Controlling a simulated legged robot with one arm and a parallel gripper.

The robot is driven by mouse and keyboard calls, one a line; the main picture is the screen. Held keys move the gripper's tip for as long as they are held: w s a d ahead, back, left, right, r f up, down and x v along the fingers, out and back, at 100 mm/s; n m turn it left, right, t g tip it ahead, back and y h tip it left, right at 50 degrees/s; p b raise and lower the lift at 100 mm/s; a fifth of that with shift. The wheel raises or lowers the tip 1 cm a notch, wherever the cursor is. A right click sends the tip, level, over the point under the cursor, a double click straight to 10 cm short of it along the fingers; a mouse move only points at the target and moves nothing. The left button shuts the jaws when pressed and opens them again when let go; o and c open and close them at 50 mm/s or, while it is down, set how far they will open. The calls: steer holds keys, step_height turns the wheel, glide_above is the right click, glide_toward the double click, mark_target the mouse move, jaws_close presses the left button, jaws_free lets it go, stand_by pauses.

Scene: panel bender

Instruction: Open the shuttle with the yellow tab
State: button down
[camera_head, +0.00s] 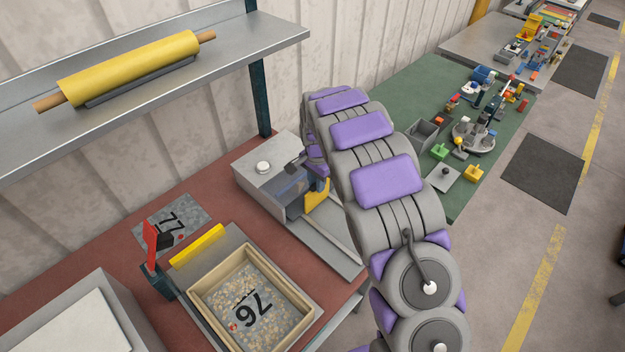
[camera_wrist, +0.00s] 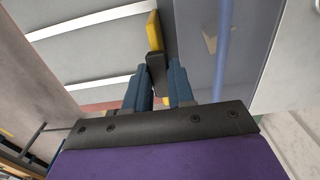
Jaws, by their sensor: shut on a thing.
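The shuttle's yellow tab (camera_head: 316,197) stands upright at the front opening of the grey machine box (camera_head: 262,168). In the wrist view the yellow tab (camera_wrist: 153,32) shows just beyond my fingertips, with a dark block at its near end. My gripper (camera_wrist: 162,72) has its two blue fingers closed around that dark end. A clear bluish panel (camera_wrist: 210,50) lies to the right of the fingers. Two pale rails run on a grey bed (camera_head: 328,238) in front of the box. In the head view my arm hides part of the box and most of my gripper.
A wooden tray (camera_head: 203,308) marked 76 and a red lever (camera_head: 151,240) stand left of the machine on the red bench. A shelf (camera_head: 225,45) with a yellow roll (camera_head: 130,68) hangs above. A green table (camera_head: 395,95) with small parts stands behind my arm.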

steer(key=s+d, duration=1.5)
steer(key=d, duration=0.1)
steer(key=shift+s+d+r, duration=0.2)
steer(key=shift+d+r, duration=0.05)
steer(key=c, duration=1.4)
jaws_free()
steer(key=o, duration=0.4)
steer(key=shift+s+d+f, duration=0.15)
steer(key=shift+d, duration=0.15)
steer(key=shift+o, duration=0.2)
step_height(320, 180, up, 17)
steer(key=p, duration=0.1)
